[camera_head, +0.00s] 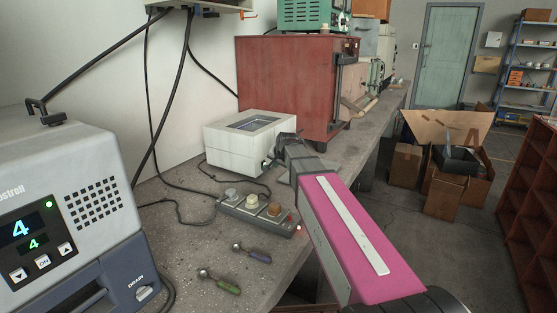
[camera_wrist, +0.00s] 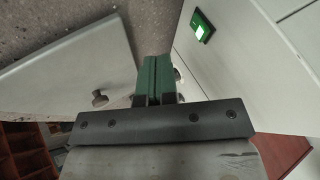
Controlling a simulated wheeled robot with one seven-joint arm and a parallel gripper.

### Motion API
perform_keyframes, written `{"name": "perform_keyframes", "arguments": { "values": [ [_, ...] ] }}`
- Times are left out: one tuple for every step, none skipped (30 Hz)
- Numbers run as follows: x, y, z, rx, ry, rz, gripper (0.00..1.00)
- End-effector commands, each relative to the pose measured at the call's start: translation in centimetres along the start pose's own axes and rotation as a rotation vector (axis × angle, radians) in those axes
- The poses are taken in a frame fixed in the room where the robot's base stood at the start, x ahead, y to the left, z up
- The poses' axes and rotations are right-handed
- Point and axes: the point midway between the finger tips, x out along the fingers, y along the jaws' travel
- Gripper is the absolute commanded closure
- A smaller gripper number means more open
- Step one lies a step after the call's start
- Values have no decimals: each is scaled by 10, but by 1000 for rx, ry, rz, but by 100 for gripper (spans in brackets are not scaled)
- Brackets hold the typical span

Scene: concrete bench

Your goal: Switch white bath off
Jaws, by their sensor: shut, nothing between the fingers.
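The white bath (camera_head: 232,150) is a low white box with a dark window in its top, on the bench against the wall. Its side wall fills the right of the wrist view (camera_wrist: 265,75). A green switch (camera_wrist: 202,26) with a bright lit part is set in that wall. My gripper (camera_wrist: 154,75) has green fingers that are shut together and empty. They are near the bath wall, with the switch up and to the right of the fingertips. No contact with the switch shows. In the head view my dark wrist hides part of the bath's right end.
A control box with several knobs (camera_head: 253,212) stands in front of the bath. Two small tools, one purple-handled (camera_head: 252,253) and one green-handled (camera_head: 220,282), lie on the bench. A grey machine (camera_head: 90,165) with a lit display is at left. A red cabinet (camera_head: 285,85) stands behind.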

Motion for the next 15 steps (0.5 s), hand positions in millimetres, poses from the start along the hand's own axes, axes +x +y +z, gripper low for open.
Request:
{"name": "perform_keyframes", "arguments": {
  "values": [
    [13,-1,-1,0,-2,1,100],
    [18,-1,-1,0,-3,2,100],
    [26,-1,-1,0,-2,2,100],
    [31,-1,-1,0,-1,1,100],
    [36,-1,-1,0,-1,1,100],
    [38,-7,-2,-1,-1,0,100],
    [40,-12,-2,-1,0,-1,100],
    [41,-16,-2,-1,0,-1,100],
    [42,-20,-2,-1,0,-1,100],
    [44,-24,-2,-1,0,-1,100],
    [45,-26,-2,-1,0,-1,100],
    [46,-30,-2,-1,0,-1,100],
    [46,-31,-2,0,0,-1,100],
    [47,-33,-2,0,0,0,100],
    [48,-34,-3,0,0,0,100]
  ]
}}
